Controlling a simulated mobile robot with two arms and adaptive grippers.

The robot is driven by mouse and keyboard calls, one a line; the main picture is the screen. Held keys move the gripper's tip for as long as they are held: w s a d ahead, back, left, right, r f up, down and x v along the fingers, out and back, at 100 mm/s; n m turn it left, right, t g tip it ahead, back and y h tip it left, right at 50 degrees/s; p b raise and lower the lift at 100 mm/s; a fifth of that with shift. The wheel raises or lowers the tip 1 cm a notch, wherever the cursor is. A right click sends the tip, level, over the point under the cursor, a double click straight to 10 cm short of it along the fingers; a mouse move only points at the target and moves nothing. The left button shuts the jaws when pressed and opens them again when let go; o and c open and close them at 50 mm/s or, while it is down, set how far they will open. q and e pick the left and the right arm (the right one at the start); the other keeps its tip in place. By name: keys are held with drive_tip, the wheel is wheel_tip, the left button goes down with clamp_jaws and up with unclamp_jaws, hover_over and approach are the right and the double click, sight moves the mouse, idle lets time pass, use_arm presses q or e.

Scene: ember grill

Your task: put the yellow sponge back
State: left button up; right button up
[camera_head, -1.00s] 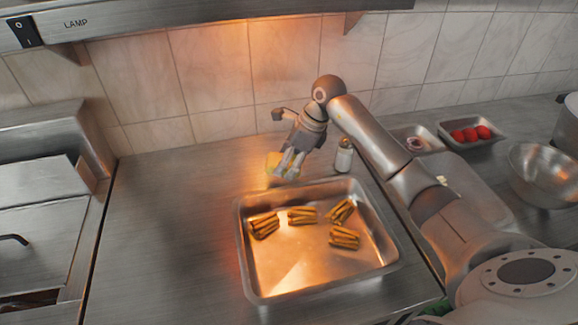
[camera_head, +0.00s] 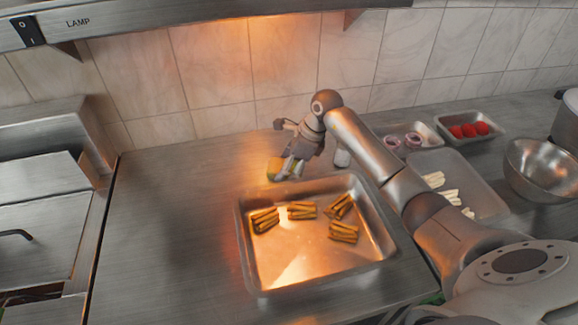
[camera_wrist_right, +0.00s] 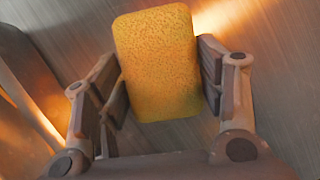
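The yellow sponge (camera_head: 275,168) is at the fingertips of my right gripper (camera_head: 288,165), over the steel counter just behind the tray of fries. In the wrist view the sponge (camera_wrist_right: 158,65) sits between the two fingers (camera_wrist_right: 160,88), with the pads against its left and right sides. Its near end is low between the fingers and its far end sticks out past them. My left gripper is not in view.
A steel tray (camera_head: 248,270) with several bundles of fries stands just in front of the gripper. A shaker (camera_head: 342,158) is partly hidden behind my right arm. Food trays and a steel bowl (camera_head: 541,172) stand at right. The counter left of the tray is clear.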

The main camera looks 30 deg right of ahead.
drive_tip(key=shift+o, duration=0.7)
drive_tip(key=shift+f, duration=0.2)
drive_tip(key=shift+r, duration=0.15)
drive_tip(key=shift+r+p, duration=0.25)
drive_tip(key=shift+p, duration=0.05)
drive_tip(key=shift+d+r, duration=0.15)
drive_tip(key=shift+r, duration=0.15)
drive_tip(key=b+v, duration=0.2)
drive_tip(key=v, duration=0.9)
drive_tip(key=shift+r, duration=0.25)
drive_tip(key=shift+s+f, duration=0.1)
